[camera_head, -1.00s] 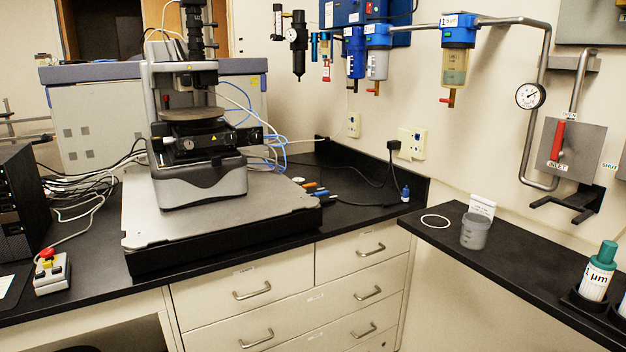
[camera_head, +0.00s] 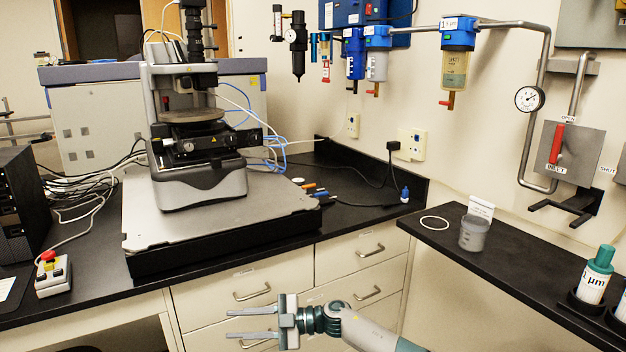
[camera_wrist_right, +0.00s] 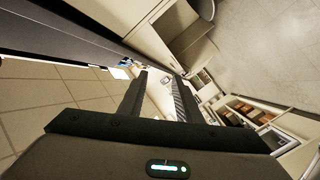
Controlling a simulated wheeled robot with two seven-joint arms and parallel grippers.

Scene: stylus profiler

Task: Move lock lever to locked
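My right gripper (camera_head: 230,324) is in front of the drawers, below the front edge of the bench. Its two fingers point left, stand apart and hold nothing. In the right wrist view the gripper (camera_wrist_right: 161,76) also shows a clear gap between its fingers. The stylus profiler (camera_head: 201,183) stands on a grey plate on the bench, well above and left of this gripper. No part that I can surely tell as the lock lever shows. A red lever (camera_head: 557,144) stands nearly upright on a wall plate marked OPEN, SHUT and INLET. My left gripper is not in view.
The grey plate (camera_head: 142,226) overhangs a black base at the bench's front. A control box with a red button (camera_head: 52,277) lies at left. A grey cup (camera_head: 473,234) and a teal-capped bottle (camera_head: 595,278) stand on the right counter. Drawer handles (camera_head: 252,293) jut out near my gripper.

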